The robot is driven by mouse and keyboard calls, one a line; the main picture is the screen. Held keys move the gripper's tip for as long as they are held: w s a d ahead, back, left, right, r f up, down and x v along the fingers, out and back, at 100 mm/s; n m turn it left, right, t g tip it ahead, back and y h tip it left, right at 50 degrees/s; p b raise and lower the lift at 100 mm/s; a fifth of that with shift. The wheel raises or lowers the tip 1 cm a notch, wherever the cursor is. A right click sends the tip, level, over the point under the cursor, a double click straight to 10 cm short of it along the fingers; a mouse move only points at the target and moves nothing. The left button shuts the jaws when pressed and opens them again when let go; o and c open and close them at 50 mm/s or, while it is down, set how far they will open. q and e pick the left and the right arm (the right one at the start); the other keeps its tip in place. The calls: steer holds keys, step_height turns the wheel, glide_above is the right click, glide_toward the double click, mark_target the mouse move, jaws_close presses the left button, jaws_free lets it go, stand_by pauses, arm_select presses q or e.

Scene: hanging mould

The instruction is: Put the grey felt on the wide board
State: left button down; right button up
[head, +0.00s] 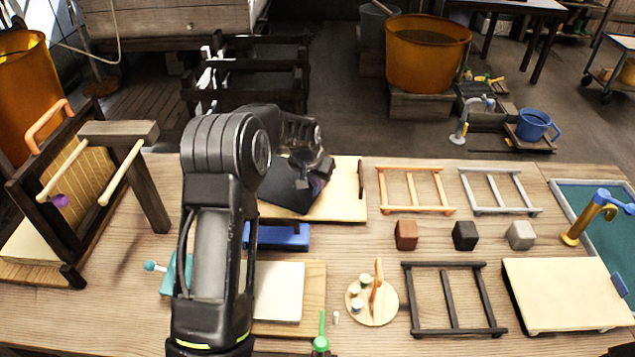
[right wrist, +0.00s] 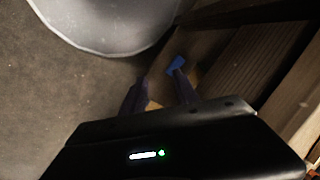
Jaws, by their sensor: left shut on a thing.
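My left gripper (head: 292,192) is over the wide cream board (head: 347,190) at the back middle of the bench, in the head view. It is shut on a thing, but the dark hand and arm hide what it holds. I cannot make out the grey felt for certain. A pale sheet (head: 279,291) lies on a tan board (head: 316,300) in front, partly behind my left arm. My right gripper (right wrist: 162,80) shows only in the right wrist view. Its dark fingers are apart, with a small blue thing (right wrist: 175,64) near the tips.
A wooden frame mould (head: 75,195) stands at the left. A blue block (head: 277,237) lies before the wide board. Slatted racks, three small cubes (head: 464,235), a round stand (head: 372,304) and another cream board (head: 562,292) fill the right. Bare bench shows between them.

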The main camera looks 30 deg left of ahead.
arm_select(q)
steer(key=shift+f, duration=0.4)
steer(key=shift+f, duration=0.2)
steer(key=c, duration=1.6)
jaws_free()
steer(key=shift+o, duration=0.2)
steer(key=shift+r, duration=0.1)
